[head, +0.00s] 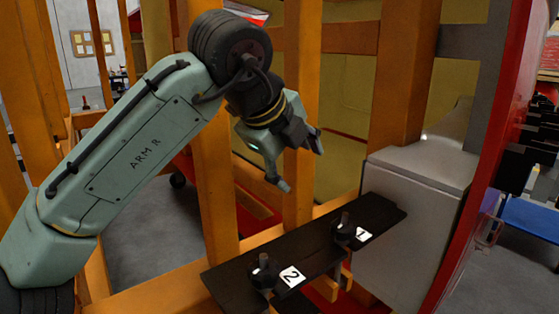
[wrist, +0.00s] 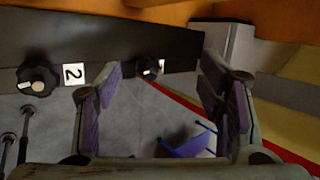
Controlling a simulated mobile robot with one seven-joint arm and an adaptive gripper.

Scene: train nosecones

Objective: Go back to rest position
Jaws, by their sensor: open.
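My gripper (head: 298,163) is open and empty in the head view, in the air above and behind the black plate (head: 313,252). My arm reaches in from the left and bends down at the wrist. In the wrist view the two fingers of my gripper (wrist: 162,100) stand wide apart with nothing between them. The plate (wrist: 105,38) crosses the top of that view. A black knob labelled 2 (head: 264,272) and a black knob labelled 1 (head: 346,230) sit on the plate, apart from my gripper. They also show in the wrist view, knob 2 (wrist: 38,82) and knob 1 (wrist: 147,69).
Orange upright beams (head: 213,160) stand close around my arm and gripper. A grey box (head: 415,200) stands right of the plate, beside a red curved edge (head: 487,150). A blue chair-like thing (wrist: 188,143) lies far below in the wrist view. Open floor (head: 155,235) shows at the left.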

